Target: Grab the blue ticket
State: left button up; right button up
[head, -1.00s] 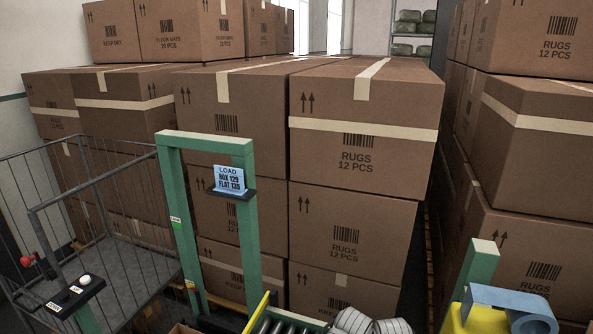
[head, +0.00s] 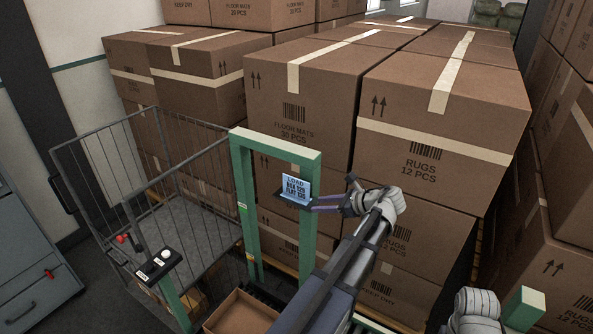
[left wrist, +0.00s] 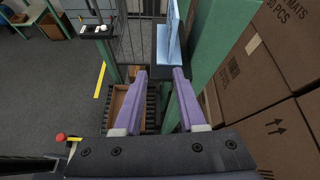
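The blue ticket (head: 296,188) stands upright on a small black shelf (head: 291,200) on the green gantry frame (head: 246,190). Dark print reading LOAD shows on its face. My left gripper (head: 314,203) reaches in from the right of the ticket, with its fingertips close to it. In the left wrist view, the purple fingers of the gripper (left wrist: 161,74) are apart with nothing held. The ticket (left wrist: 172,35) shows edge-on just beyond the tips, nearer the right finger. I cannot tell whether a finger touches it.
Stacked cartons (head: 430,160) stand close behind the gantry. A wire cage cart (head: 150,170) is at the left, with a black control panel (head: 158,264) in front of it. An open carton (head: 240,315) sits low by the gantry.

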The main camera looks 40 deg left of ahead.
aim_at(296, 196)
pick_arm(q)
jog(key=shift+m+g+y, duration=0.3)
jog(key=shift+m+y, duration=0.4)
jog(key=a+r, duration=0.2)
jog(key=r, duration=0.1)
jog(key=a+r+p, duration=0.1)
jog(key=shift+w+a+r, duration=0.2)
jog(key=shift+w+a, duration=0.05)
jog(key=shift+b+x, duration=0.5)
jog(key=shift+x, duration=0.65)
jog(key=shift+a+f, duration=0.2)
jog(key=x, duration=0.1)
jog(key=b+x, duration=0.1)
jog(key=x, duration=0.1)
jog(key=b+x, duration=0.1)
jog(key=x, duration=0.1)
jog(key=shift+w+a, duration=0.1)
jog(key=shift+w, duration=0.3)
pick_arm(e)
jog(key=shift+f, duration=0.4)
pick_arm(q)
grip_shut()
